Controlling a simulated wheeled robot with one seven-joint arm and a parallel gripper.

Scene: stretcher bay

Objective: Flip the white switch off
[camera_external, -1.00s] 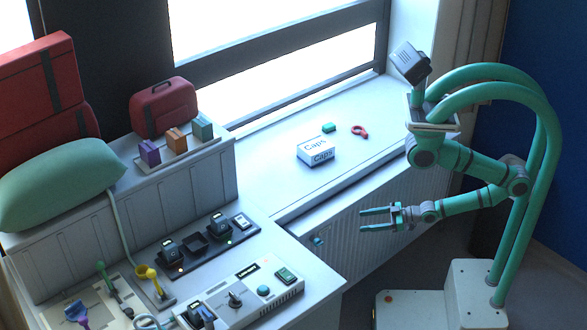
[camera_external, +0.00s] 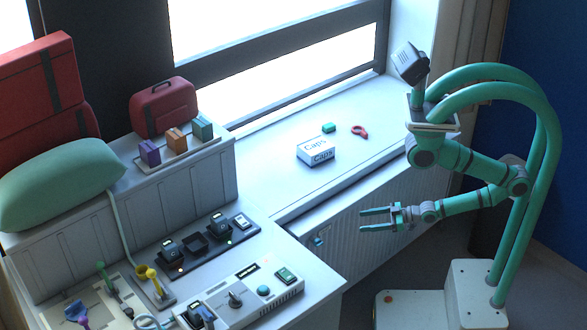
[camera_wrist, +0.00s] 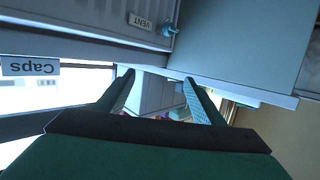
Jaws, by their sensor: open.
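I cannot single out a white switch for certain. A small white-faced piece (camera_external: 242,221) sits at the right end of a dark strip on the counter. The pale control box (camera_external: 245,295) at the counter's front carries a knob (camera_external: 235,299), a round teal button (camera_external: 264,291) and a green piece (camera_external: 286,275). A small blue fitting (camera_external: 318,240) is on the ribbed panel under the sill; in the wrist view a blue fitting (camera_wrist: 169,29) is beside a VENT label (camera_wrist: 140,21). My gripper (camera_external: 362,219) is open and empty, right of the blue fitting and apart from it. Its fingers (camera_wrist: 158,76) show in the wrist view.
A red case (camera_external: 163,107), several coloured boxes and a green pillow (camera_external: 62,180) are at left. Open air surrounds my gripper in front of the panel.

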